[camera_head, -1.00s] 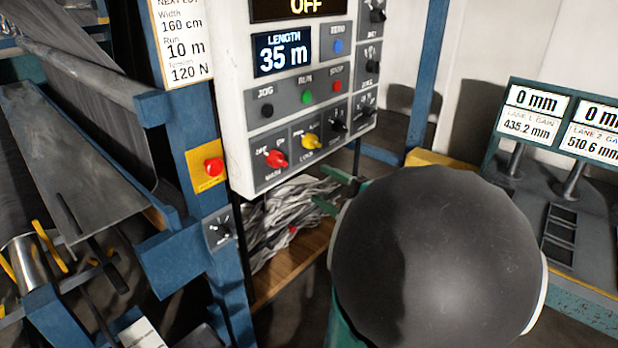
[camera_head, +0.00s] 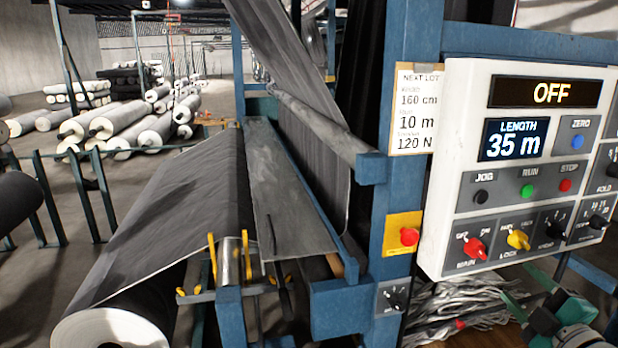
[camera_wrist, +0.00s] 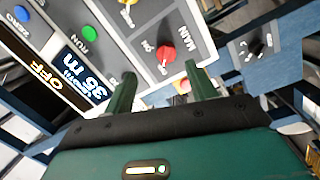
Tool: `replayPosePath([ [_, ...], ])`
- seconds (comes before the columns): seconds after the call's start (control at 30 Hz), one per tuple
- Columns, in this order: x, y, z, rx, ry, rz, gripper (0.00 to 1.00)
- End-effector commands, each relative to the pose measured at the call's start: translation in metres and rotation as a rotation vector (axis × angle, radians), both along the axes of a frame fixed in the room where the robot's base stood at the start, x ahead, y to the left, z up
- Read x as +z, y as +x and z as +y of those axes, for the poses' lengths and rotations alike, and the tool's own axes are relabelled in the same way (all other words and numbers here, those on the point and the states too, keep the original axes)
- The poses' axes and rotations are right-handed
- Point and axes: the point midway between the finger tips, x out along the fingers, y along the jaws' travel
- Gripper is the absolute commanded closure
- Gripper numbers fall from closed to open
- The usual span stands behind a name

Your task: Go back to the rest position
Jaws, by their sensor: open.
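My gripper (camera_wrist: 164,88) is open and empty in the wrist view, with its two green fingers spread apart. It is in front of the white control panel, close to the red main switch (camera_wrist: 166,53), which shows between and beyond the fingers. Whether a finger touches the panel cannot be told. In the head view, green parts of my arm's end show at the lower right, below the control panel (camera_head: 450,130). The panel reads OFF and a length of 35 m. The red main switch (camera_head: 475,247) and a yellow switch (camera_head: 518,239) are on its lower part.
A blue machine frame (camera_head: 385,180) stands left of the panel, with a red button (camera_head: 409,236) on a yellow plate. A grey roll (camera_head: 115,328) feeds the machine at lower left. Pale scrap (camera_head: 455,310) lies below the panel. Stacked rolls (camera_head: 130,125) stand far left.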

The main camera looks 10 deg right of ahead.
Motion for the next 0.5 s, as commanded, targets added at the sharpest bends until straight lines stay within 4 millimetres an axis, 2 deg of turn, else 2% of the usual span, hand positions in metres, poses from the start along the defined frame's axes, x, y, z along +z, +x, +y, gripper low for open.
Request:
replayPosePath([
  [0.1, 0.013, 0.029, 0.009, -0.103, 0.091, 0.025, 0.44],
  [0.2, 0.019, 0.045, 0.020, -0.191, 0.196, 0.055, 0.44],
  [0.37, 0.017, 0.059, 0.051, -0.311, 0.399, 0.125, 0.44],
  [0.5, 0.007, 0.059, 0.092, -0.390, 0.594, 0.220, 0.44],
])
